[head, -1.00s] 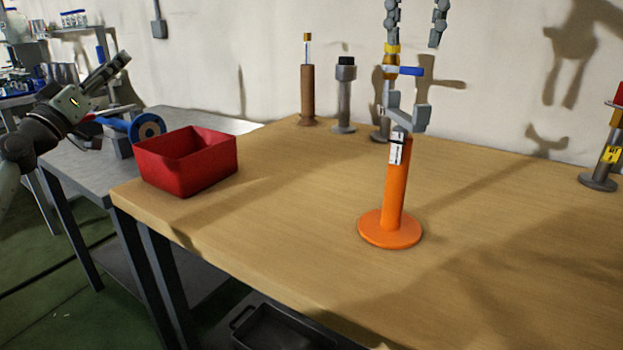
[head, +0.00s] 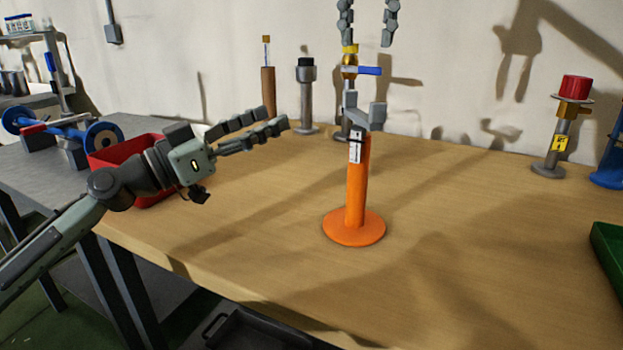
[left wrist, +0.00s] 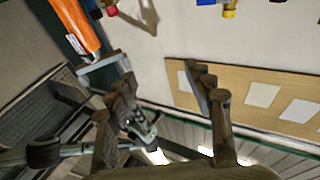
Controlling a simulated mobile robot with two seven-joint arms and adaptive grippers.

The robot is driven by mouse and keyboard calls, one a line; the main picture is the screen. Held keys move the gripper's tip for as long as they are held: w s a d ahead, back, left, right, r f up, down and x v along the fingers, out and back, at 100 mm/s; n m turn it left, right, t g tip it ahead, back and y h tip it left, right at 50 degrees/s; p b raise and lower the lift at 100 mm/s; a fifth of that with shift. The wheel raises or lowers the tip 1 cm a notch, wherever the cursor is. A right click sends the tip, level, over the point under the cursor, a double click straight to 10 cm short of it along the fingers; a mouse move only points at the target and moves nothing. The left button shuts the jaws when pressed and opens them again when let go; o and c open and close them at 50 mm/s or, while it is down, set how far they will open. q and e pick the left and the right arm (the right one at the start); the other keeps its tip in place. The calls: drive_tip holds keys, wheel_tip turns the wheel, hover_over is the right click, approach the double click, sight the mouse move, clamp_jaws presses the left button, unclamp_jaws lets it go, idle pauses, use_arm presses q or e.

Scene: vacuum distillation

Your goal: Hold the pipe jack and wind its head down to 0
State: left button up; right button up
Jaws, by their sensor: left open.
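The pipe jack (head: 356,190) stands upright on the wooden table, an orange column on a round orange base with a white label. Its grey forked head (head: 364,112) is at the top of the column. My left gripper (head: 272,118) is open and empty over the table, left of the jack and apart from it, its fingers pointing right. In the left wrist view the orange column (left wrist: 75,25) and grey head (left wrist: 102,66) show at upper left, beyond the open fingers (left wrist: 158,80). My right gripper (head: 368,22) has its fingers apart above the jack, with nothing between them; its arm is out of view.
A red bin (head: 105,158) stands behind my left gripper. Several stands line the back, including a brown one (head: 268,92), a grey one (head: 306,95) and one with a red top (head: 563,125). A green tray (head: 607,245) is at right. The table's front is clear.

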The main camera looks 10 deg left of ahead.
sight(349, 176)
use_arm(q)
drive_tip(key=s+d+f+m+g+h, duration=0.1)
drive_tip(key=s+d+f+m+g, duration=0.25)
drive_tip(key=d+f+g, duration=0.4)
drive_tip(key=shift+t, duration=0.65)
drive_tip(key=x, duration=0.5)
drive_tip(key=s+x, duration=0.1)
drive_tip(key=x, duration=0.2)
drive_tip(key=shift+w+d+f, duration=0.1)
drive_tip(key=shift+d+f, duration=0.1)
drive_tip(key=shift+d, duration=0.2)
clamp_jaws()
